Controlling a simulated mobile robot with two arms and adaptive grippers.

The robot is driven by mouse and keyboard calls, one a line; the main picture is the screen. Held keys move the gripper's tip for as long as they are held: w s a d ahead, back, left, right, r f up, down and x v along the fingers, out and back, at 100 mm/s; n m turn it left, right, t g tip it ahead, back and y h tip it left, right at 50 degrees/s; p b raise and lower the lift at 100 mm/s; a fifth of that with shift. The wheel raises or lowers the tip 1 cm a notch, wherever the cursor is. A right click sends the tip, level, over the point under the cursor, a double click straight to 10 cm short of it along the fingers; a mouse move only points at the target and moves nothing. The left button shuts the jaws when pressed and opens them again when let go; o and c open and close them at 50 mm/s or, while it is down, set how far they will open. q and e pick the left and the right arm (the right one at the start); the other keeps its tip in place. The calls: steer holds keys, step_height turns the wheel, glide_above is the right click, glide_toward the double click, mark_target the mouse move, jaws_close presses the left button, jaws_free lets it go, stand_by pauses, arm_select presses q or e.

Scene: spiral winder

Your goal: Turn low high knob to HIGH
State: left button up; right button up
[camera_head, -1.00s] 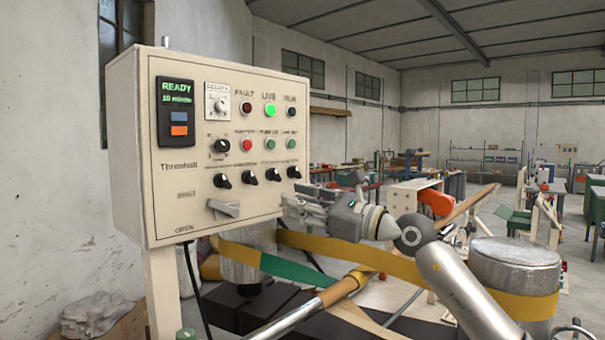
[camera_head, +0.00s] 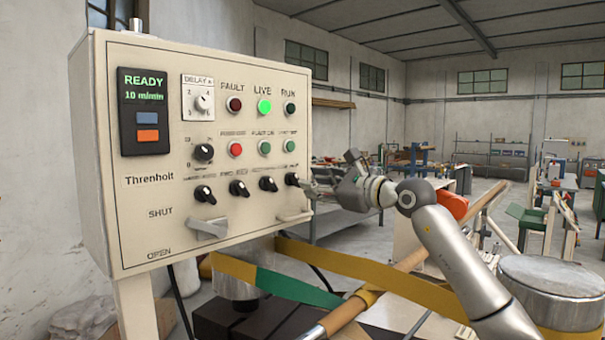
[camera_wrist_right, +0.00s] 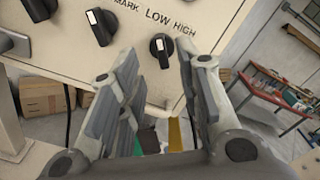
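The low high knob (camera_wrist_right: 162,46) is a black knob with a white pointer mark, under the words LOW and HIGH in the right wrist view. Its mark points up, toward the LOW side. In the camera_head view it is the rightmost knob (camera_head: 292,179) of the lower row, partly beside my gripper. My right gripper (camera_head: 308,191) is at the right edge of the control panel. In the right wrist view its two fingers (camera_wrist_right: 158,75) are spread apart, with the knob ahead between their tips and nothing held. My left gripper is out of view.
The cream control panel (camera_head: 150,220) carries neighbouring knobs (camera_head: 268,184), buttons, lamps and a READY display (camera_head: 145,110). A metal lever (camera_head: 208,228) and a small handle (camera_head: 294,216) jut out below. Yellow and green webbing (camera_head: 285,288) and a metal drum (camera_head: 550,285) stand below right.

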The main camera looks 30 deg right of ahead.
mark_target(298, 179)
steer(key=p+x, duration=0.1)
steer(key=x, duration=0.2)
steer(key=shift+w, duration=0.25)
steer(key=shift+x, duration=0.8)
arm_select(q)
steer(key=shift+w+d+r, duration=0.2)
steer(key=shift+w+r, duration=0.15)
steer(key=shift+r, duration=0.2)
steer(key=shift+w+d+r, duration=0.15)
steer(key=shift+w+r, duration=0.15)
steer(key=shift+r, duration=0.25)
arm_select(e)
steer(key=shift+d+f, duration=0.1)
steer(key=shift+f, duration=0.05)
jaws_close()
